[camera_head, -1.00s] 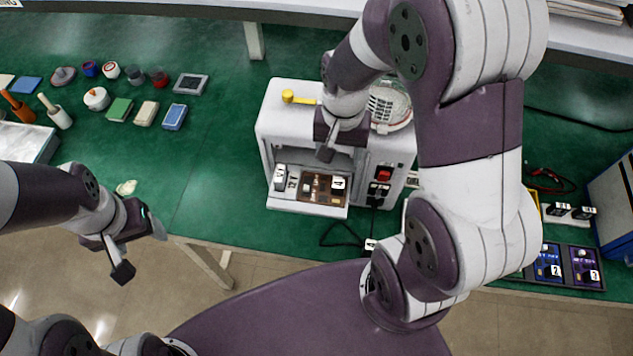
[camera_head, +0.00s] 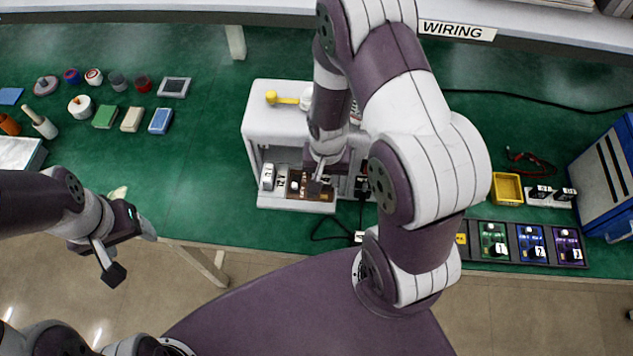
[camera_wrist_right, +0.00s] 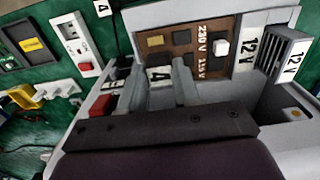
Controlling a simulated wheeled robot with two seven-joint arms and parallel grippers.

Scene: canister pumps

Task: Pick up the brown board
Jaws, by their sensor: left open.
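The brown board (camera_head: 306,185) lies in the front opening of the white machine (camera_head: 270,128). In the right wrist view the brown board (camera_wrist_right: 190,45) shows 230 V and 115 V markings, dark and tan parts and a white knob. My right gripper (camera_head: 318,182) is low over the board's right end in the head view. The gripper hides part of the board. My left gripper (camera_head: 125,250) is open and empty off the table's front edge.
A part labelled 12V (camera_wrist_right: 246,50) sits beside the board. A yellow bin (camera_head: 507,188), a tray of numbered modules (camera_head: 527,243) and a blue case (camera_head: 608,175) stand at right. Several small items and a grey screen (camera_head: 174,87) are at left.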

